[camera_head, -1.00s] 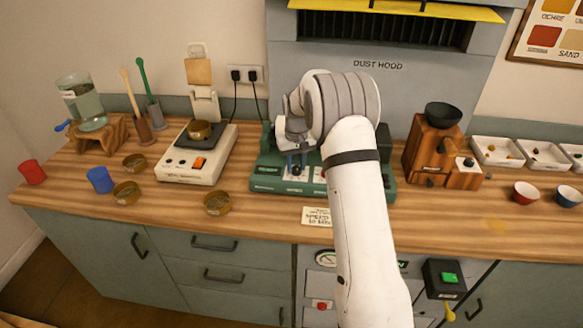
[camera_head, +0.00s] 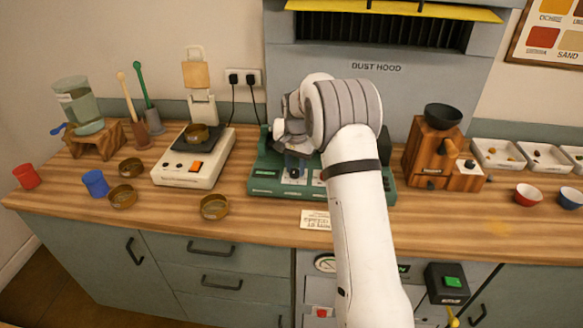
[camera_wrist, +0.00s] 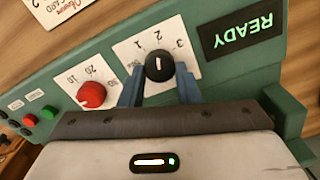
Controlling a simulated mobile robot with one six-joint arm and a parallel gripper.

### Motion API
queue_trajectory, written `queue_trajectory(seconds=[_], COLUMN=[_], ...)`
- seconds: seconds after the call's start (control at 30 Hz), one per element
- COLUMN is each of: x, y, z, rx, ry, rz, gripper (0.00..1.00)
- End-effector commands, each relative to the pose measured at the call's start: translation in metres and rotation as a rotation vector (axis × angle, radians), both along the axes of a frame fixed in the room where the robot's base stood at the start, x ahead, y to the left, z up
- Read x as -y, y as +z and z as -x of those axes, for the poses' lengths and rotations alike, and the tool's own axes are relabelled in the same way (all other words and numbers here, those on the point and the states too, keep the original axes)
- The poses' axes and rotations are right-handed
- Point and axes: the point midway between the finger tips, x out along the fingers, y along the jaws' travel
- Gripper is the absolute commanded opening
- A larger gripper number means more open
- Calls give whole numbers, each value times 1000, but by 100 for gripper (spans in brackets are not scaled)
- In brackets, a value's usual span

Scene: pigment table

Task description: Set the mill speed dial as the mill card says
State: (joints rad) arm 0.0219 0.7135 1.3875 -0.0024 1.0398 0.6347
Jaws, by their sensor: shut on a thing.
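The green machine (camera_head: 266,184) stands on the bench under the dust hood. In the wrist view its panel (camera_wrist: 213,80) has a black dial (camera_wrist: 159,67) on a white plate with a few numerals; the dial's white mark points up in the picture. My gripper (camera_wrist: 160,88) has its two blue fingers on either side of the black dial and is shut on it. In the head view my gripper (camera_head: 294,162) is over the machine's front, partly hidden by my arm. A white card (camera_head: 315,220) lies before the machine; its text is too small to read.
Beside the black dial are a red knob (camera_wrist: 92,95) with its own number scale and a READY display (camera_wrist: 243,35). A balance (camera_head: 195,165) stands left of the machine and a wooden grinder (camera_head: 444,150) right of it. Brass dishes (camera_head: 214,207) sit at the front left.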

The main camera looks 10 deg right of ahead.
Motion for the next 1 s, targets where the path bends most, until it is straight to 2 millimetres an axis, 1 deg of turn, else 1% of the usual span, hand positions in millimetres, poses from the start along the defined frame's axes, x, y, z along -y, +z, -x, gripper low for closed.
queue_trajectory(seconds=[0.03, 0.23, 0.63, 0.67, 0.9, 1.0], x=[-3, -4, -6, -6, -4, -3], y=[-2, -2, -2, -2, -1, -1], z=[1, 1, 1, 1, 1, 0], rx=[-6, -6, -6, -6, -3, -3], ry=[-12, -46, -51, -51, -52, -52], rz=[-4, -6, -7, -7, -4, -3], gripper=[7, 7, 7, 30, 50, 51])
